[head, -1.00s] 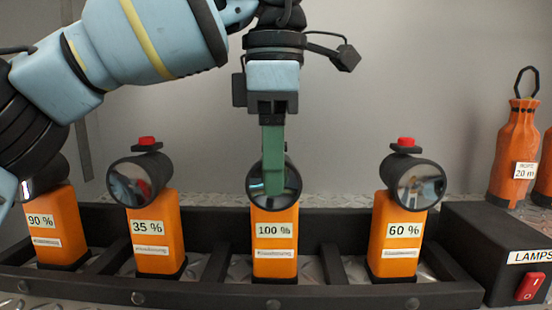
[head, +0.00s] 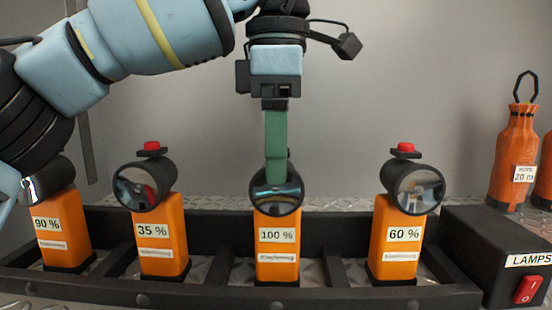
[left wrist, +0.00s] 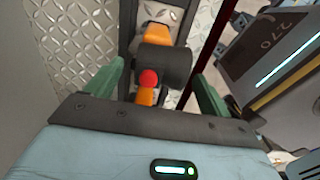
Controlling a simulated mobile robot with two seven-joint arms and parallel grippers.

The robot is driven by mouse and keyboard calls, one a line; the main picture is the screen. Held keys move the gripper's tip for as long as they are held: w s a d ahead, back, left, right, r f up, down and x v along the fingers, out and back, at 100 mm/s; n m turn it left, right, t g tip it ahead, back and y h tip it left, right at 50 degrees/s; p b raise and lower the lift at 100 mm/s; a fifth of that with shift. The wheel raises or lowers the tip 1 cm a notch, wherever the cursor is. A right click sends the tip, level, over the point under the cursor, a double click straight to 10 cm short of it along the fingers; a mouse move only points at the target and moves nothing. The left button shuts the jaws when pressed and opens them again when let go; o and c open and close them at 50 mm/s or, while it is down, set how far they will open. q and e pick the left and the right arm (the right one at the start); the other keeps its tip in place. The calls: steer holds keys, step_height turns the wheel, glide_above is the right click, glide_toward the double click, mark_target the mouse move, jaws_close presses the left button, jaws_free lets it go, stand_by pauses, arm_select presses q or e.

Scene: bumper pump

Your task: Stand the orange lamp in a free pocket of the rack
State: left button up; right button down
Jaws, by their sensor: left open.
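The orange lamp marked 100 % (head: 277,245) stands upright in a pocket of the black rack (head: 205,291), its round dark head facing me. My left gripper (head: 277,172) is directly above it, pointing down. The near green finger overlaps the top of the lamp's head in the head view. In the left wrist view the open green fingers (left wrist: 157,92) lie either side of the lamp's black head (left wrist: 165,66) and red button, with a gap on each side. My right gripper is not in view.
Orange lamps marked 90 % (head: 60,228), 35 % (head: 160,245) and 60 % (head: 398,245) stand in other rack pockets, separated by dividers. A black switch box (head: 500,250) is at the right, with orange bottles (head: 514,160) behind it. A grey wall stands behind.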

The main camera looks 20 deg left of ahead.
arm_select(q)
steer(key=r, duration=0.2)
steer(key=r+p, duration=0.1)
steer(key=shift+s+r, duration=0.25)
steer(key=shift+r, duration=0.1)
steer(key=shift+w+r+p, duration=0.15)
steer(key=shift+r+p, duration=0.2)
steer(key=shift+r, duration=0.55)
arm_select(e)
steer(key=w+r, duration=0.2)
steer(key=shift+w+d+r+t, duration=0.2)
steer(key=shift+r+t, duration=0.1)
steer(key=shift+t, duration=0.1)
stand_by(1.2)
